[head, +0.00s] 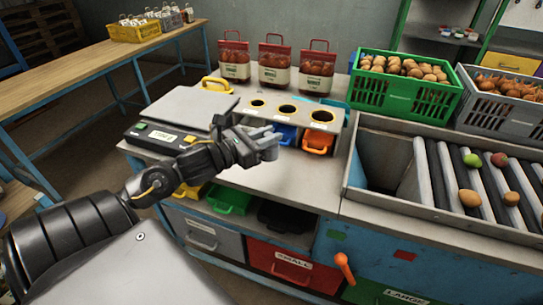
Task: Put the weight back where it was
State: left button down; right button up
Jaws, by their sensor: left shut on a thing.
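My left gripper (266,144) reaches over the bench, to the right of the scale (186,108) and in front of the board with three holes. Its fingers are shut on a small grey thing, likely the weight, which is mostly hidden and hard to tell from the fingers. Nothing stands on the visible part of the plate. My right gripper is not in view.
A board with three ringed holes (305,107) stands above blue and orange bins (317,140). Three filled sacks (275,75) stand behind. A green crate (412,98) and a roller tray (440,180) are at right. Bare bench (310,180) lies in front.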

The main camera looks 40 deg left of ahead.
pick_arm(q)
jog(key=w+f, duration=0.1)
jog(key=f, duration=0.1)
jog(key=w+a+f+p, duration=0.1)
jog(key=f, duration=0.1)
jog(key=w+a+f, duration=0.1)
jog(key=w+f, duration=0.1)
jog(key=f, duration=0.1)
jog(key=shift+p, duration=0.35)
jog(key=shift+f, duration=0.5)
jog(key=shift+d, duration=0.1)
jog(key=shift+f, duration=0.2)
jog(key=c, duration=1.2)
grip_release()
jog(key=shift+s, duration=0.1)
jog(key=b+v, duration=0.2)
jog(key=v, duration=0.9)
jog(key=shift+f+b, duration=0.1)
jog(key=shift+b, duration=0.3)
jog(key=shift+s+a, duration=0.2)
jog(key=shift+s, duration=0.3)
